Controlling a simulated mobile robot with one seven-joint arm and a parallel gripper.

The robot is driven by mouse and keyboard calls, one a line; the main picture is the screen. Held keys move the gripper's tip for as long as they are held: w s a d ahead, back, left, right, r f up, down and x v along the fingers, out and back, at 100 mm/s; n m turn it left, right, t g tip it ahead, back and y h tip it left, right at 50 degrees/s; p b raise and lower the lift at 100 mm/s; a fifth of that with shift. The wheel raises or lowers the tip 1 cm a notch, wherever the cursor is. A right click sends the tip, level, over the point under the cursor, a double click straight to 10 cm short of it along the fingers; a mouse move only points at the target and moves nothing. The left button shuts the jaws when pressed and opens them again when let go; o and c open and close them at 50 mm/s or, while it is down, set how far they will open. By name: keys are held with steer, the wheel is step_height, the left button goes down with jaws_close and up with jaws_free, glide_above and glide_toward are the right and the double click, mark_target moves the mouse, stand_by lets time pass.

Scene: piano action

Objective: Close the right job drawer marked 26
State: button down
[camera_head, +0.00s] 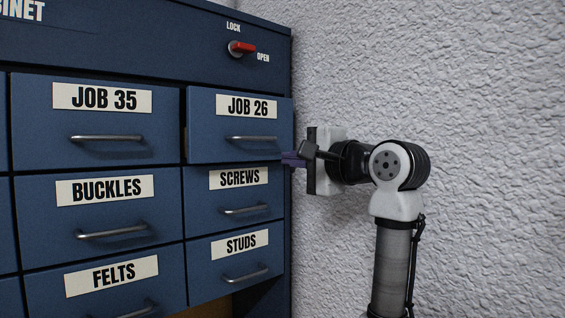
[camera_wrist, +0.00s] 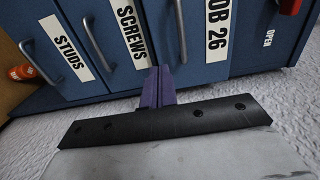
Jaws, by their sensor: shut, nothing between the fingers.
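The blue drawer marked JOB 26 (camera_head: 205,130) is in the right column of the cabinet in the head view. It stands out somewhat from the cabinet front, with a side edge showing at its left. Its metal bar handle (camera_head: 250,139) is on the front. In the wrist view the same drawer (camera_wrist: 195,62) shows turned on its side. My gripper (camera_head: 290,159) is at the drawer's lower right corner, its purple fingers shut and empty. The fingertips (camera_wrist: 158,72) show close to the border between JOB 26 and SCREWS; I cannot tell whether they touch.
Drawers SCREWS (camera_head: 230,200), STUDS (camera_head: 228,264) and JOB 35 (camera_head: 100,150) surround it. A red knob (camera_head: 243,48) sits above, between LOCK and OPEN. A rough white wall (camera_head: 450,60) stands close on the right. An orange object (camera_wrist: 20,72) shows at left in the wrist view.

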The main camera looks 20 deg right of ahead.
mark_target(260, 138)
steer(key=v, duration=0.1)
steer(key=b+v, duration=0.1)
steer(key=v, duration=0.3)
steer(key=shift+s+d+f+b, duration=0.2)
steer(key=shift+f+b, duration=0.1)
steer(key=c, duration=2)
jaws_free()
steer(key=shift+s+d+r, duration=0.1)
steer(key=shift+s+r, duration=0.05)
steer(key=shift+s, duration=0.15)
steer(key=o, duration=0.5)
steer(key=r+p, duration=0.1)
steer(key=r, duration=0.1)
steer(key=s+a+r+g+p, duration=0.1)
steer(key=r, duration=0.2)
steer(key=s+a+r+g+p, duration=0.1)
steer(key=r, duration=0.1)
steer(key=shift+a+r+h+p, duration=0.1)
steer(key=shift+r+h+p, duration=0.2)
steer(key=shift+h+p, duration=0.1)
steer(key=p+x, duration=0.1)
steer(key=x, duration=0.3)
steer(key=p+x, duration=0.2)
steer(key=x, duration=0.3)
steer(key=p+x, duration=0.1)
steer(key=x, duration=0.4)
steer(key=shift+s+f, duration=0.1)
steer(key=shift+f, duration=0.25)
jaws_close()
